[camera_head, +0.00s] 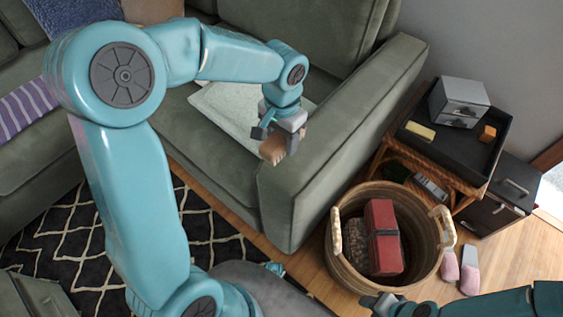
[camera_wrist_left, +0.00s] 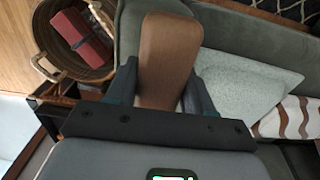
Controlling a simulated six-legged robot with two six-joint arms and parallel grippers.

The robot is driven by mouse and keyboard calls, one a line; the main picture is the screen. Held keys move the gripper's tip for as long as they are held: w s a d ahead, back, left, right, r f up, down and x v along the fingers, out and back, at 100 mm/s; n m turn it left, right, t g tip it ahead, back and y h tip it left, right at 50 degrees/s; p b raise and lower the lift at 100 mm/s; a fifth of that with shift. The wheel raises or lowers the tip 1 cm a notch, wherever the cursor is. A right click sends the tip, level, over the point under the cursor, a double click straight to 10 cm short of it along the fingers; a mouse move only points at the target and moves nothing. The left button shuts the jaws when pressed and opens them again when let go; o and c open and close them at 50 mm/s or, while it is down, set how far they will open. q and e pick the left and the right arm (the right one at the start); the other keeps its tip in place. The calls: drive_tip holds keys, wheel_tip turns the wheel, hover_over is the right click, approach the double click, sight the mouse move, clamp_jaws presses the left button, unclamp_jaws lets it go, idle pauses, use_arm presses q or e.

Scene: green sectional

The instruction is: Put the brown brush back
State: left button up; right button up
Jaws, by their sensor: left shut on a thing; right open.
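My left gripper (camera_head: 282,132) is shut on the brown brush (camera_head: 272,150) and holds it by the front end of the sofa's armrest. In the left wrist view the brush (camera_wrist_left: 168,50) is a flat, rounded brown block between the two fingers of the left gripper (camera_wrist_left: 158,88). Its bristles do not show. My right gripper (camera_head: 385,302) is low at the right of the head view, empty and open, near the basket's lower rim.
A woven basket (camera_head: 340,262) on the floor holds a red case (camera_head: 381,225) and a grey-brown item (camera_head: 357,243). A black tray (camera_head: 416,141) on a wicker side table bears a silver box (camera_head: 459,98), a yellow block (camera_head: 420,132) and an orange block (camera_head: 488,133). Pink slippers (camera_head: 469,275) lie right of the basket.

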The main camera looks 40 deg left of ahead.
use_arm(q)
wheel_tip(320, 180, down, 9)
drive_tip(key=shift+w+f+b, duration=0.1)
drive_tip(key=shift+b, duration=0.75)
drive_tip(key=o, duration=1)
drive_tip(key=shift+r, duration=0.2)
wheel_tip(320, 180, up, 12)
drive_tip(key=p, duration=0.3)
